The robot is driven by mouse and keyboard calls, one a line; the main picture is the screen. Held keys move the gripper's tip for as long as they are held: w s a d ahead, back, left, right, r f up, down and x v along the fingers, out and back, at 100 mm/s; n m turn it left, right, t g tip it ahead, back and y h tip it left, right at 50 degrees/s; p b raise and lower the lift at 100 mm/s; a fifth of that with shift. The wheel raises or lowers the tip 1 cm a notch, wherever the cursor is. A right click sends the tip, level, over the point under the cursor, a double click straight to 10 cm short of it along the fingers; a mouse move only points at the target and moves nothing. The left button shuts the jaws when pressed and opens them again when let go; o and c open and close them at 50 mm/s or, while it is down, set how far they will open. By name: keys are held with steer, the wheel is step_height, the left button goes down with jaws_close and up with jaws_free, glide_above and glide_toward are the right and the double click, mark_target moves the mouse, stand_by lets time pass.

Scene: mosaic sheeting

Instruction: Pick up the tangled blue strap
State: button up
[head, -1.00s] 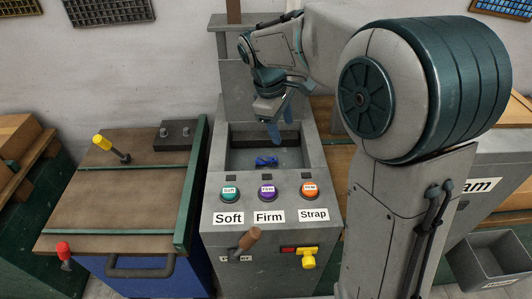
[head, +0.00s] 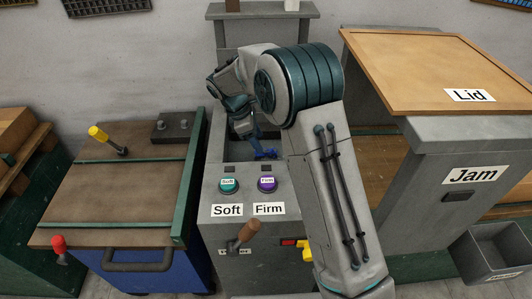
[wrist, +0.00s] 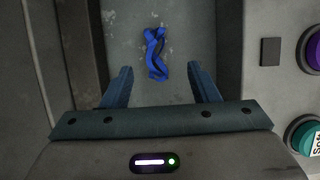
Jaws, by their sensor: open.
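The tangled blue strap (wrist: 154,52) lies on the grey floor of the recess in the grey machine (head: 213,187), crumpled into a narrow bundle. In the head view the strap (head: 266,154) shows beside my gripper, partly covered by my arm. My gripper (wrist: 161,85) is open, and nothing is between its fingers. In the wrist view the strap lies ahead of the fingertips, roughly centred between them and apart from both. In the head view the gripper (head: 254,138) reaches down into the recess, and its fingers are partly hidden.
The recess walls stand close on both sides of the fingers. Teal Soft (head: 229,186) and purple Firm (head: 267,184) buttons sit on the machine's front. A brown-topped bench (head: 120,195) stands left. A box with a Lid panel (head: 420,70) and a Jam label (head: 476,174) stands right.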

mark_target(266, 149)
steer(key=shift+w+p+x, duration=0.1)
steer(key=shift+p+x, duration=0.1)
steer(key=shift+x, duration=1.4)
steer(key=shift+w+p+x, duration=0.15)
steer(key=shift+x, duration=1.4)
steer(key=shift+d+r, duration=0.1)
steer(key=shift+d, duration=0.05)
steer(key=c, duration=1)
